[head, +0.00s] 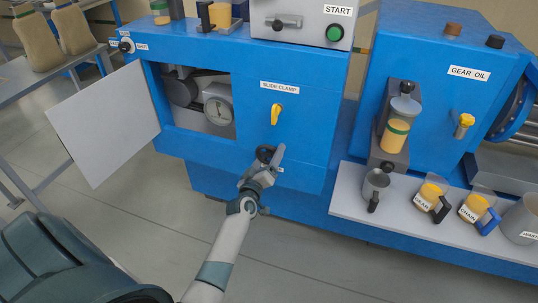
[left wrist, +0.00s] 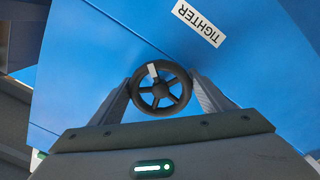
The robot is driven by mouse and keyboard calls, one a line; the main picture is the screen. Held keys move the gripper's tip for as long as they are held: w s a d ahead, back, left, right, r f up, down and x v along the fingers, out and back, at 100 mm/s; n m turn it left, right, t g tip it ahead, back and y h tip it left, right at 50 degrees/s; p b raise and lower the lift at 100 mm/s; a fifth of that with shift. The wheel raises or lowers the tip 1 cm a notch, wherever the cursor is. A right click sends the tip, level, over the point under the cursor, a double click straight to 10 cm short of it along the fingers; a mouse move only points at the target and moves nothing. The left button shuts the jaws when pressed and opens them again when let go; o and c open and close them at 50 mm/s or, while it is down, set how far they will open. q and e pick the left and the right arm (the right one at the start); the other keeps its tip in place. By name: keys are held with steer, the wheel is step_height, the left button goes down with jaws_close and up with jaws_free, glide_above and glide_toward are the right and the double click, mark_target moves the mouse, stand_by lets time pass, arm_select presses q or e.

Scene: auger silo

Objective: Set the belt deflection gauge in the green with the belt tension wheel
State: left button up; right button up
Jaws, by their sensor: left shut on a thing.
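The belt tension wheel (left wrist: 161,90) is a small black spoked handwheel with a pale mark on its rim, on the blue machine front beside a TIGHTER label (left wrist: 200,22). My left gripper (left wrist: 161,98) is shut on this wheel, one finger on each side. In the head view the left gripper (head: 265,165) partly covers the wheel (head: 264,152). My right gripper is not in view.
The compartment's pale door (head: 105,122) hangs open to the left. A yellow slide clamp handle (head: 276,114) sits above the wheel. A shelf (head: 345,205) at right carries a metal cup (head: 375,185) and oil jugs (head: 431,194).

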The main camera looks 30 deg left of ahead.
arm_select(q)
steer(key=shift+n, duration=0.8)
steer(key=o, duration=1)
steer(key=shift+o, duration=0.2)
steer(key=shift+s, duration=0.1)
steer(key=b+v, duration=0.1)
steer(key=v, duration=1.6)
steer(key=shift+s, duration=0.15)
steer(key=shift+f, duration=0.1)
